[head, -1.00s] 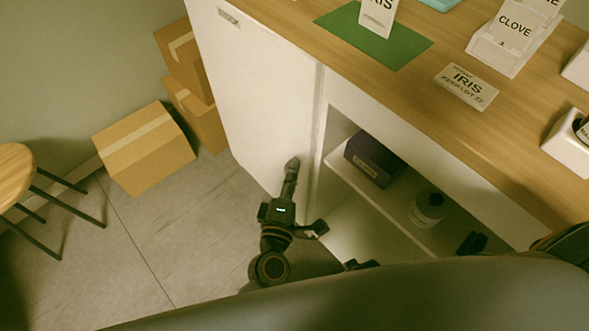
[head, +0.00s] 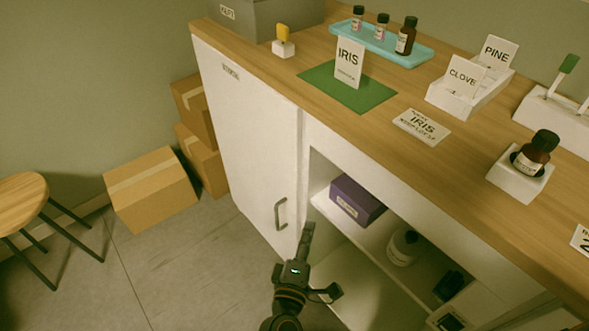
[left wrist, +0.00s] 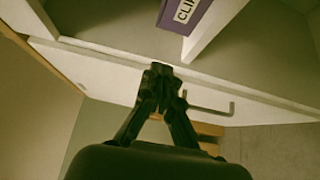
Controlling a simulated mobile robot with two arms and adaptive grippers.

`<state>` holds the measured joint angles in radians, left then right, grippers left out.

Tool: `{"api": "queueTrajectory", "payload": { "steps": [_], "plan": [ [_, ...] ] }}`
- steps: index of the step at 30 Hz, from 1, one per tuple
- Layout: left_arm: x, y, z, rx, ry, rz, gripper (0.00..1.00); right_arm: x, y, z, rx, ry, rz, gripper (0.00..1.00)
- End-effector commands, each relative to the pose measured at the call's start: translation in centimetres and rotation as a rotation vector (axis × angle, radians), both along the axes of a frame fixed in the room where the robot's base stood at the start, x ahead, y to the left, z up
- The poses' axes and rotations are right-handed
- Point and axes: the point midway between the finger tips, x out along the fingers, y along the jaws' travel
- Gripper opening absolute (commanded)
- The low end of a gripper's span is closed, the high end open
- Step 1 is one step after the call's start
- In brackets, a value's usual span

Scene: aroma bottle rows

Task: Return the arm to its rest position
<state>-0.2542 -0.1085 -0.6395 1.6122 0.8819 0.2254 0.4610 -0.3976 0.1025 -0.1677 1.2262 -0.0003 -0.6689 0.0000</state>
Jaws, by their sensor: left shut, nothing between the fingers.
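My left gripper (head: 307,230) is low in the head view, in front of the white cabinet, near the edge between the handled door and the open shelves. Its fingers are shut with nothing between them. In the left wrist view the closed fingertips (left wrist: 160,72) meet in front of a white cabinet edge. A gap from the cabinet cannot be judged exactly. My right gripper is not in view.
The cabinet door (head: 250,130) has a metal handle (head: 281,213). The open shelves hold a purple box (head: 357,200) and a white jar (head: 406,247). The wooden counter (head: 440,160) carries bottles and signs. Cardboard boxes (head: 150,190) and a stool (head: 20,200) stand left; floor between is clear.

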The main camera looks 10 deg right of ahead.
Motion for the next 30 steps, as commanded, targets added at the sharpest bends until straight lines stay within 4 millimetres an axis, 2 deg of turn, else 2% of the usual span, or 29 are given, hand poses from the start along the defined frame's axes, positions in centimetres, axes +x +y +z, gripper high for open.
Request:
{"api": "queueTrajectory", "payload": {
  "steps": [5, 8, 11, 14, 15, 18, 21, 25, 30],
  "plan": [
    [0.0, 0.1, -0.3, 0.014, 0.004, -0.002, 0.00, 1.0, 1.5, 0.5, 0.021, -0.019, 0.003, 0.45],
    [-0.4, 0.6, -2.4, 0.107, 0.025, -0.019, 0.00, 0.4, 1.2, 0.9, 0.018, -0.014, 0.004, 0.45],
    [-1.7, 2.1, -7.1, 0.302, 0.071, -0.063, 0.00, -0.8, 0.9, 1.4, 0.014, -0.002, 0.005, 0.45],
    [-4.2, 5.0, -13.2, 0.549, 0.140, -0.141, 0.00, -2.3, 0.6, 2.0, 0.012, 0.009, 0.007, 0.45],
    [-5.4, 6.5, -15.6, 0.644, 0.171, -0.179, 0.00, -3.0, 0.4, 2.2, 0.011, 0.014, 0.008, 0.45],
    [-9.3, 10.5, -21.1, 0.862, 0.251, -0.282, 0.00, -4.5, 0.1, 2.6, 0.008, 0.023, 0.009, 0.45],
    [-13.8, 15.0, -25.4, 1.049, 0.337, -0.399, 0.00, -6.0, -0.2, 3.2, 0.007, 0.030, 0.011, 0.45],
    [-20.6, 21.2, -29.5, 1.252, 0.453, -0.571, 0.00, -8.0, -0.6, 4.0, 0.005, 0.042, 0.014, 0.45],
    [-29.2, 28.3, -32.0, 1.433, 0.586, -0.790, 0.00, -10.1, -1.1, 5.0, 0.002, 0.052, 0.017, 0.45]
  ]
}}
